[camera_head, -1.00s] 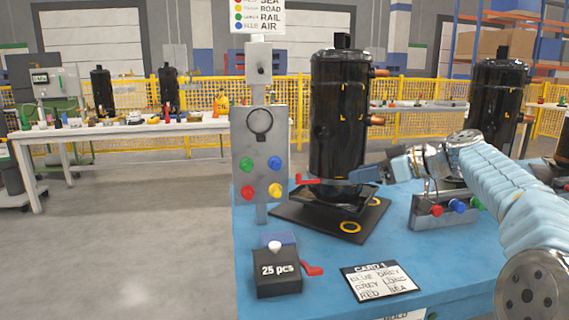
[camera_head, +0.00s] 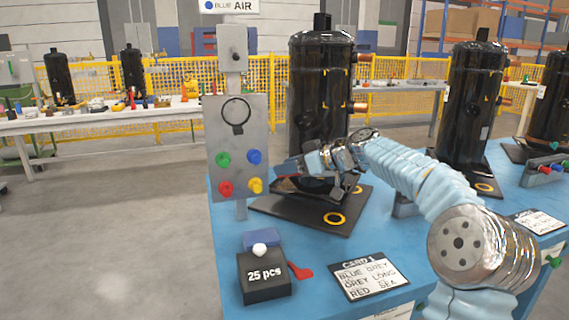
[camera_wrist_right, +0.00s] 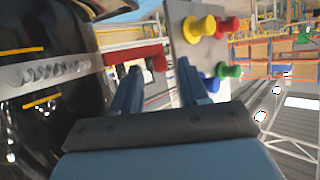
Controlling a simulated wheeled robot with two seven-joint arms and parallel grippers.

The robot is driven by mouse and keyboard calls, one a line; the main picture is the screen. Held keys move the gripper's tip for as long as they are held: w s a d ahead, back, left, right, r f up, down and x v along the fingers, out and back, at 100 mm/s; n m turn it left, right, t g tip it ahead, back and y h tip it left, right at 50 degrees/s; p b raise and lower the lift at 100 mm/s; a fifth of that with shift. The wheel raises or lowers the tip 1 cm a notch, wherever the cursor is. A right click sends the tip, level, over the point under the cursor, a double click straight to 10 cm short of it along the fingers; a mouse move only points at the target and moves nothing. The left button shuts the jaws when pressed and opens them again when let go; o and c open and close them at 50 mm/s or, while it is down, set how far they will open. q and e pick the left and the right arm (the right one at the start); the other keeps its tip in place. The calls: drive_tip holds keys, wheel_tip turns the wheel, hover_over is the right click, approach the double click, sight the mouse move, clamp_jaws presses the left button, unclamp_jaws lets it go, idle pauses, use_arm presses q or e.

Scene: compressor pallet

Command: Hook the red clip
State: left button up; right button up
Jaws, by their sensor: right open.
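A red clip-like piece (camera_wrist_right: 135,55) shows in the right wrist view beside the black compressor (camera_wrist_right: 35,90). It lies beyond the fingertips, with its right end in the gap between them; what supports it is hidden. My right gripper (camera_wrist_right: 160,66) is open. In the head view this gripper (camera_head: 284,171) is in front of the compressor's lower part (camera_head: 320,100), just right of the grey panel (camera_head: 238,140). The panel has a ring at the top and green, blue, red and yellow knobs. Another red piece (camera_head: 301,272) lies beside the black box. My left gripper is not in view.
The black box marked 25 pcs (camera_head: 265,275) and a card (camera_head: 368,275) are at the front of the blue table (camera_head: 320,250). The compressor stands on a dark base plate (camera_head: 290,215). Further black compressors (camera_head: 470,100) stand to the right.

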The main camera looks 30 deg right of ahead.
drive_tip(key=shift+x, duration=0.8)
drive_tip(key=shift+s, duration=0.1)
